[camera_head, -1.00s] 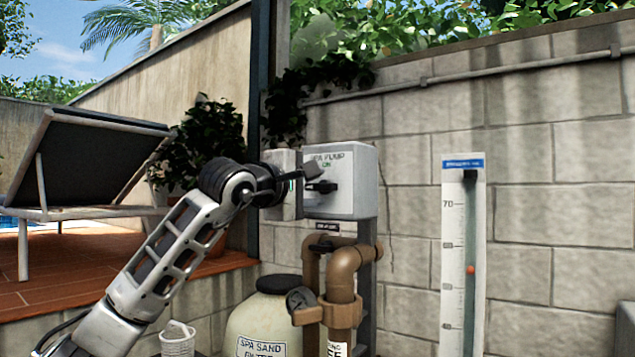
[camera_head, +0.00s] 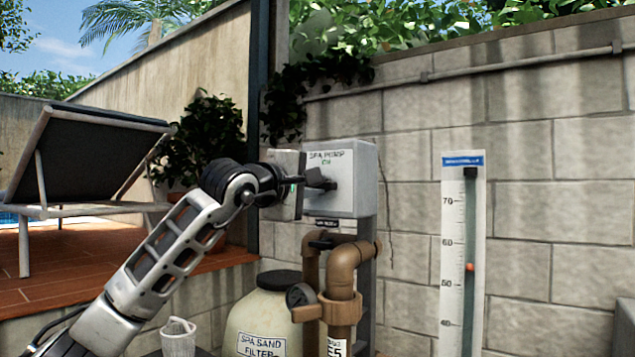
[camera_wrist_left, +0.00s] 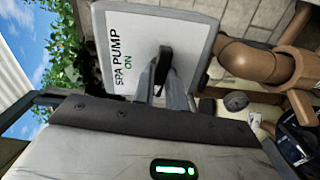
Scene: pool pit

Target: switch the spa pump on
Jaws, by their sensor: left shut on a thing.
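The spa pump switch box (camera_head: 352,170) is a light grey box on the block wall, marked "SPA PUMP" and "ON" in green. It also shows in the left wrist view (camera_wrist_left: 190,28). Its dark switch handle (camera_wrist_left: 164,62) stands out from the box face. My left gripper (camera_head: 318,180) is at the front of the box, shut on the switch handle; in the left wrist view its fingers (camera_wrist_left: 163,85) lie on either side of the handle. The fingers partly hide the handle in the head view. My right gripper is not in view.
Brown pipes (camera_head: 345,270) with a gauge (camera_head: 299,295) run below the box, beside the sand filter tank (camera_head: 258,318). A white gauge board (camera_head: 480,250) hangs on the wall to the right. A lounger (camera_head: 85,150) and a bucket (camera_head: 178,338) are at left.

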